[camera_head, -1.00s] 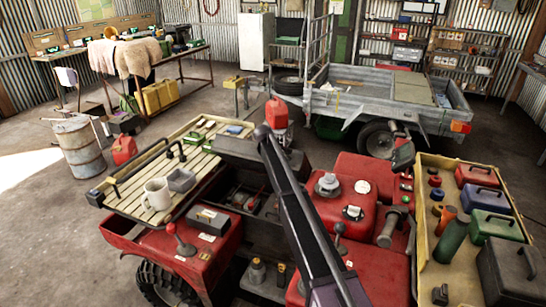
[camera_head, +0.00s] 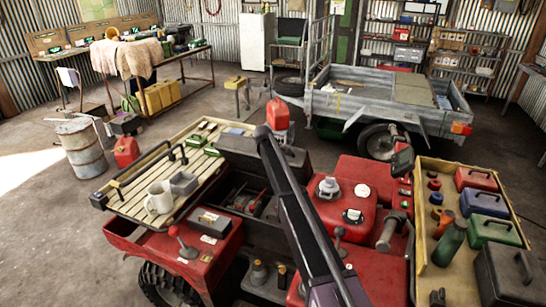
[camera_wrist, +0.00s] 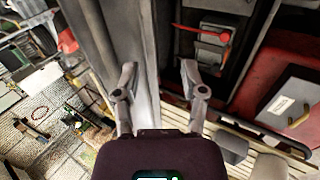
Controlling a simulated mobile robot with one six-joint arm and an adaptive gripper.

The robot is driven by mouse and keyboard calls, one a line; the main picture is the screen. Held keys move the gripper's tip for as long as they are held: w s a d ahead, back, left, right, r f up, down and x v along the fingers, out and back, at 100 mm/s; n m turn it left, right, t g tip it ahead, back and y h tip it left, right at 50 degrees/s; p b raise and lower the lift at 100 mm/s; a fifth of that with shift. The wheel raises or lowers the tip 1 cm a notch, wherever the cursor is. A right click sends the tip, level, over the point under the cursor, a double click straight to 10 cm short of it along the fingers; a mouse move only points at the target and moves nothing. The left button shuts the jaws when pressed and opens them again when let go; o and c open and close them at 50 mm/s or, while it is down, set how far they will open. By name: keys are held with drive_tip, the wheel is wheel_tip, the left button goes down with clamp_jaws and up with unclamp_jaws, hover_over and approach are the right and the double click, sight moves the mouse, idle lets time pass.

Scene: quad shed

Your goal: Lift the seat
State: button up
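The dark seat (camera_head: 236,150) of the red quad is in the middle of the head view, partly behind my arm. It is tilted up, and an open bay with mechanical parts shows below it. In the wrist view, a long grey slab, which looks like the seat (camera_wrist: 143,45), runs up the middle. My gripper (camera_wrist: 159,67) has its two fingers apart, with the slab's edge between or just beyond them. I cannot tell whether they touch it. In the head view my gripper is hidden behind my arm.
A slatted rack (camera_head: 128,205) with a mug (camera_head: 158,197) lies left of the bay. A yellow tray (camera_head: 424,225) with several boxes and a green bottle (camera_head: 449,242) is at the right. A grey trailer (camera_head: 340,100) stands behind. Open floor shows at the left.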

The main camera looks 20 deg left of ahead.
drive_tip(key=p+v, duration=1.1)
drive_tip(key=v, duration=0.1)
drive_tip(key=shift+r, duration=0.45)
idle(1.0)
drive_tip(key=shift+f, duration=0.1)
idle(0.6)
